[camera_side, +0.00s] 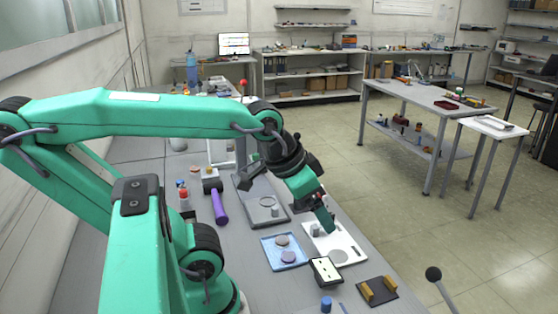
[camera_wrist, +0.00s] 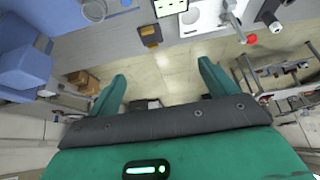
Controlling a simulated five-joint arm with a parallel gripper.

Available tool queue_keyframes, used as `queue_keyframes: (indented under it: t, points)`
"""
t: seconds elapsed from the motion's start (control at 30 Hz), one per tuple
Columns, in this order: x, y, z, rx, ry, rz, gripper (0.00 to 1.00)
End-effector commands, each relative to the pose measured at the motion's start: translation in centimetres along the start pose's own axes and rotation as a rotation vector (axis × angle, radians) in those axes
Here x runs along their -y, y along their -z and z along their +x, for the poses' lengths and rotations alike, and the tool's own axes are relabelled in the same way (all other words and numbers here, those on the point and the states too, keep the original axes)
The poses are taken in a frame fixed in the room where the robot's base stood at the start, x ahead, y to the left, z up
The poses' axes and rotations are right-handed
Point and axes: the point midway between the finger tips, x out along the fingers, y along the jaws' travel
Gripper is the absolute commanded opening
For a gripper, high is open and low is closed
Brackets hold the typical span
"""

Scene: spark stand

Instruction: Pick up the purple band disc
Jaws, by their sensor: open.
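A purple disc (camera_side: 288,257) lies on the light blue tray (camera_side: 268,262), in front of a greyish disc (camera_side: 282,240) on the same tray. In the wrist view the tray (camera_wrist: 118,14) is cut off at the top left, with a purplish disc (camera_wrist: 94,11) on it. My gripper (camera_side: 326,224) hangs to the right of the tray and appears over or near the white plate in the side view. In the wrist view the two green fingers of my gripper (camera_wrist: 162,78) stand wide apart with nothing between them.
A white plate (camera_side: 350,252) with round marks lies right of the tray. A white socket-like block (camera_side: 325,270), a dark block with tan posts (camera_side: 377,291) and a blue cylinder (camera_side: 326,304) are nearby. A purple rod (camera_side: 219,206) and a grey tray (camera_side: 262,212) lie further back.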

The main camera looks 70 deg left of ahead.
Motion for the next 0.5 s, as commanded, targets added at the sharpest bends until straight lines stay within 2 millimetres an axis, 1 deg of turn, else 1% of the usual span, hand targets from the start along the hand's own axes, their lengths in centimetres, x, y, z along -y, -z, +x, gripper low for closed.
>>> queue_keyframes:
  t: [0.03,0.1,0.13,0.5]
  points:
    - [0.01,0.01,-0.01,0.0,0.0,-0.001,0.74]
    - [0.02,0.02,-0.01,0.001,0.0,-0.002,0.63]
    - [0.02,0.02,-0.02,0.001,0.001,-0.003,0.61]
    - [0.22,0.04,0.18,0.008,0.005,-0.025,0.61]
